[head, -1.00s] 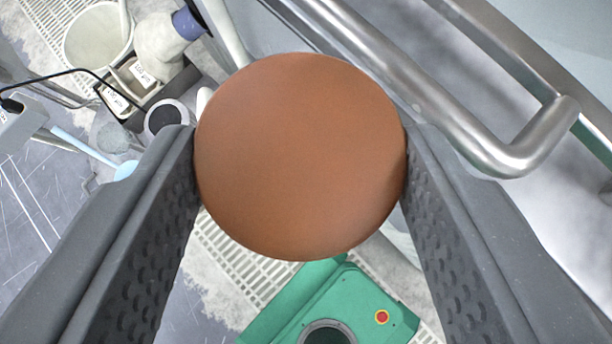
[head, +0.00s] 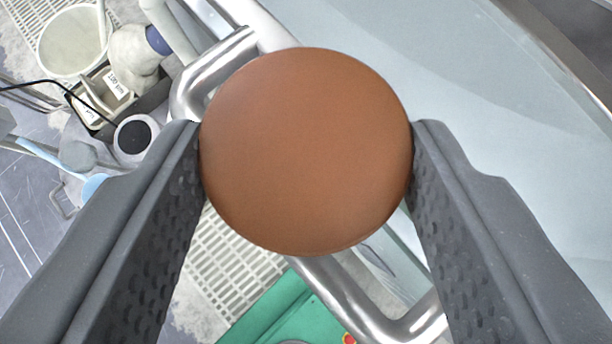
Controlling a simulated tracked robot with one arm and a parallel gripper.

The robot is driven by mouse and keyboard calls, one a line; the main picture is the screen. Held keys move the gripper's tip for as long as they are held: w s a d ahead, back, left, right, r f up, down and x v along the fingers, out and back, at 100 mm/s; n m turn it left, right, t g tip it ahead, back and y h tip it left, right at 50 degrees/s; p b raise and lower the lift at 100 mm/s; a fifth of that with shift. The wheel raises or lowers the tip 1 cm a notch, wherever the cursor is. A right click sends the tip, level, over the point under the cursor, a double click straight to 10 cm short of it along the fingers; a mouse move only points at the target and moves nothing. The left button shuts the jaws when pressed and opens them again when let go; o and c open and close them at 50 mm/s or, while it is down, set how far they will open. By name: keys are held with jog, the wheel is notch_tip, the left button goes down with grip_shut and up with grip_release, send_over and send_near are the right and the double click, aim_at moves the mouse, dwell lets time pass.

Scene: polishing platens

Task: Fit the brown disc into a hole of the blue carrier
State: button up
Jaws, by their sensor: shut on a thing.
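The brown disc (head: 305,150) is held between the two grey fingers of my gripper (head: 306,152) in the head view. Its flat round face is turned to the camera. The fingers touch it on its left and right edges, and it hides what lies straight behind it. The blue carrier is not in view.
A bent metal rail (head: 345,297) runs behind the disc, along a pale grey-blue surface (head: 490,110) at right. A green unit (head: 275,312) is at the bottom. A white bucket (head: 72,42) and a caddy with bottles (head: 115,85) stand on the floor at upper left.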

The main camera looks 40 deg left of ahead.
jog(key=shift+w+a, duration=0.4)
jog(key=shift+w, duration=1.95)
jog(key=shift+w+a, duration=0.45)
jog(key=shift+w, duration=1.9)
jog(key=shift+w+a, duration=0.4)
jog(key=shift+w, duration=1.95)
jog(key=shift+w+a+p, duration=0.25)
jog(key=shift+w+p, duration=0.15)
jog(key=shift+w, duration=1.15)
jog(key=shift+w+a+p, duration=0.3)
jog(key=shift+w+p, duration=0.1)
jog(key=shift+w, duration=1.1)
jog(key=shift+w+a+p, duration=0.25)
jog(key=shift+w+p, duration=0.15)
jog(key=shift+w, duration=1.15)
jog(key=shift+w+a, duration=0.15)
jog(key=shift+w, duration=0.5)
jog(key=shift+w+a+f, duration=0.15)
jog(key=shift+w+f, duration=0.85)
jog(key=shift+f, duration=0.05)
jog(key=shift+w+a+f, duration=0.1)
jog(key=shift+w+f, duration=0.55)
jog(key=shift+f, duration=0.25)
jog(key=shift+f+b, duration=0.7)
jog(key=shift+f, duration=0.65)
jog(key=shift+s+f, duration=0.1)
jog(key=shift+f, duration=0.2)
jog(key=o, duration=0.9)
jog(key=shift+o, duration=0.2)
jog(key=shift+f, duration=0.1)
